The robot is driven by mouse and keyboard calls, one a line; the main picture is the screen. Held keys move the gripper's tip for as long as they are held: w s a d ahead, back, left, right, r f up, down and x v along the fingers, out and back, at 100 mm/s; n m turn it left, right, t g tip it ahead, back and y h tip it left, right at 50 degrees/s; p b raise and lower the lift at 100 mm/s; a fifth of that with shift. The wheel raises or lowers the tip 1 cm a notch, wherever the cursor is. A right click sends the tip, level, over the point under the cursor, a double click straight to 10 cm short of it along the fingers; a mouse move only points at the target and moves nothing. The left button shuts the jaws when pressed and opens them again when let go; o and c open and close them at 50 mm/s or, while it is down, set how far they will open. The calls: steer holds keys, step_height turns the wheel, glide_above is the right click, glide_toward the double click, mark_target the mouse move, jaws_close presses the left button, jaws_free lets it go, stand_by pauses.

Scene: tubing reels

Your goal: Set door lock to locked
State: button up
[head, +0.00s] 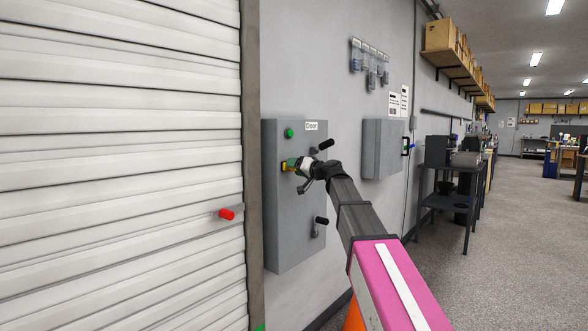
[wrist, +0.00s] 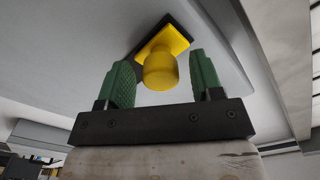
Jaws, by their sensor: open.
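A grey control box (head: 290,235) labelled "Door" hangs on the wall beside the roller shutter. A yellow knob on a yellow plate sits on its front; the yellow plate (head: 284,167) shows only in part behind my gripper (head: 292,164) in the head view. In the wrist view the yellow knob (wrist: 160,72) appears between the green fingers of my gripper (wrist: 160,78), with a gap on both sides. My gripper is open and holds nothing. Which control is the door lock, and its setting, I cannot tell.
On the box are a green button (head: 289,133), an upper black-handled lever (head: 326,144) close to my gripper and a lower black-handled lever (head: 321,221). A red-tipped part (head: 226,214) sticks out by the shutter (head: 120,190). A second grey box (head: 382,150) is to the right.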

steer(key=shift+w+a, duration=0.3)
steer(key=shift+a, duration=0.15)
jaws_close()
steer(key=w+d, duration=0.2)
steer(key=w, duration=0.1)
steer(key=shift+w+d, duration=0.25)
steer(key=shift+d, duration=0.1)
jaws_free()
steer(key=shift+d, duration=0.1)
